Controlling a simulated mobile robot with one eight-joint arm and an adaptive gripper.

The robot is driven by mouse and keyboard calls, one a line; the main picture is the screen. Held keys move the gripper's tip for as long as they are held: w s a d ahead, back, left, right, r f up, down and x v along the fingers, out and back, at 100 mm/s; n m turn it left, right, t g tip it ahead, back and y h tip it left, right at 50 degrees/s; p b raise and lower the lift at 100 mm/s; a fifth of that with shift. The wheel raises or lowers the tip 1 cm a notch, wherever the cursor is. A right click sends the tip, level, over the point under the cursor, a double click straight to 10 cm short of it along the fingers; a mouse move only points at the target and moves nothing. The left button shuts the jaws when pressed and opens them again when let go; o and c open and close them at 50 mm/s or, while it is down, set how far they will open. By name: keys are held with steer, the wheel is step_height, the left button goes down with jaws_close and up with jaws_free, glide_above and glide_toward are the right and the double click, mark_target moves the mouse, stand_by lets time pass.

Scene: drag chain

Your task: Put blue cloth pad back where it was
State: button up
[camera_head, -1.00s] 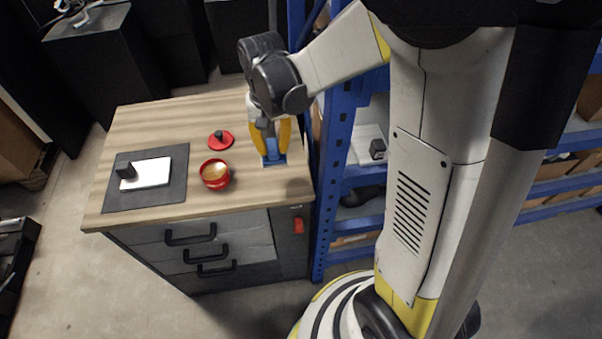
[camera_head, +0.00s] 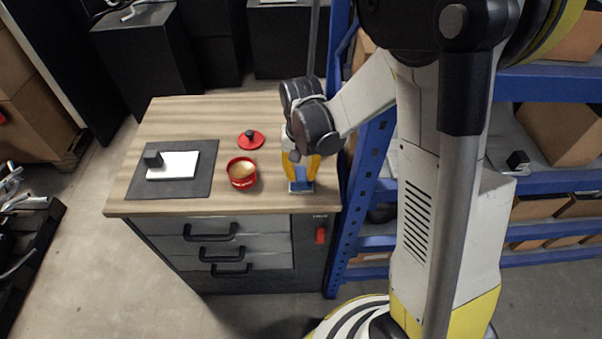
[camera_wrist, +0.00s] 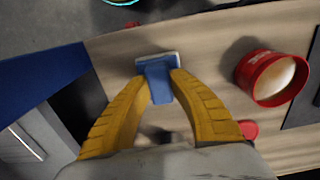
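The blue cloth pad (camera_head: 302,187) is at the right front of the wooden tabletop, near the front edge. It has an upright blue part and a flat base with a pale rim; it also shows in the wrist view (camera_wrist: 158,72). My gripper (camera_head: 300,178) points down over it, its yellow fingers on either side. In the wrist view my gripper's fingertips (camera_wrist: 161,84) press on both sides of the blue part. I cannot tell whether the base touches the tabletop or hovers just above it.
A red pot (camera_head: 242,173) stands left of the pad, with a red lid (camera_head: 251,140) behind it. A dark mat (camera_head: 140,188) with a white block (camera_head: 180,165) lies at left. A blue shelf rack (camera_head: 360,200) stands close at the table's right.

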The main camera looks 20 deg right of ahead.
mark_target(301, 173)
steer(key=o, duration=0.3)
step_height(301, 173, up, 11)
steer(key=p, duration=0.4)
steer(key=s+r+n+t, duration=0.3)
steer(key=s+r+t, duration=0.4)
steer(key=s+r, duration=0.4)
steer(key=shift+s+n, duration=0.3)
steer(key=shift+s, duration=0.6)
